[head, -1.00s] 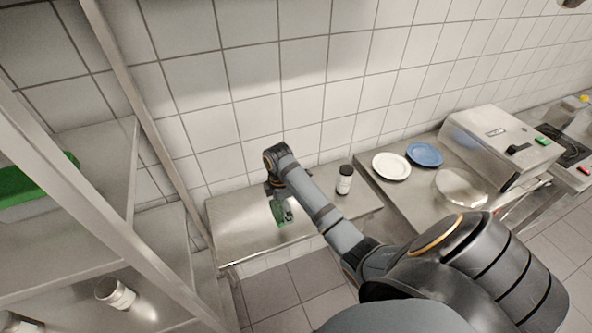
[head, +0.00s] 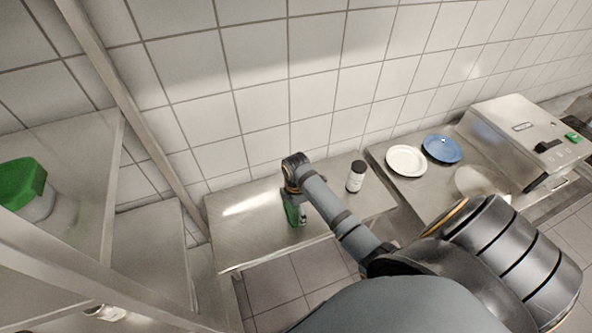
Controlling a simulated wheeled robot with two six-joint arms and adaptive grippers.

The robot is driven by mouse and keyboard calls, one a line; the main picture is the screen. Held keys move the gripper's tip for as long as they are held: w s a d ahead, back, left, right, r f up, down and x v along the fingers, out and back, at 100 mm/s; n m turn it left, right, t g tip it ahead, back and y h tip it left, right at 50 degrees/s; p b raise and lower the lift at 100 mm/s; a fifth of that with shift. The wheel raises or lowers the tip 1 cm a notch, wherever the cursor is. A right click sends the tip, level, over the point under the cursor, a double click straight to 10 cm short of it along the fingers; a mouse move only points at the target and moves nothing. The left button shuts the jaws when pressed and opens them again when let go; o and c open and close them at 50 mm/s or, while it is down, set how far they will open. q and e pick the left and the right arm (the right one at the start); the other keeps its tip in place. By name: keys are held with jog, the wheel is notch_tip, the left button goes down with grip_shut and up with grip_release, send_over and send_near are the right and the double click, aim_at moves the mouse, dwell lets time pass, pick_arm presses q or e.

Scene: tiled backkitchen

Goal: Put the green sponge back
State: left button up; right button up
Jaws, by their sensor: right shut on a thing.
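My right arm reaches across the head view, and my right gripper (head: 298,214) points down over the steel table (head: 240,237) by the tiled wall. It is shut on the green sponge (head: 291,214), which shows as a narrow green strip beside the dark fingers. The rest of the sponge is hidden by the gripper. I cannot tell whether the sponge touches the table top. My left gripper is not in view.
A jar with a dark lid (head: 356,176) stands right of my gripper. A white plate (head: 406,160), a blue plate (head: 442,149) and a steel appliance (head: 525,140) are on the right counter. A green-topped container (head: 22,184) stands on the left shelf. The table's left part is clear.

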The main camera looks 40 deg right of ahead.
aim_at(296, 210)
jog(key=shift+s+a, duration=0.1)
jog(key=shift+s, duration=0.15)
jog(key=o, duration=1.1)
jog(key=shift+f, duration=0.1)
jog(key=shift+r, duration=0.4)
notch_tip(296, 210, up, 7)
jog(key=shift+r+b, duration=0.2)
jog(key=shift+b, duration=0.55)
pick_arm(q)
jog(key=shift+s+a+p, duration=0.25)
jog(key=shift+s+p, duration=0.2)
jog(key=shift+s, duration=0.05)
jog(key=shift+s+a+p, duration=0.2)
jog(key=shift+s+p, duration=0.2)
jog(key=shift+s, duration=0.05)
pick_arm(e)
notch_tip(296, 210, up, 4)
jog(key=shift+r, duration=0.15)
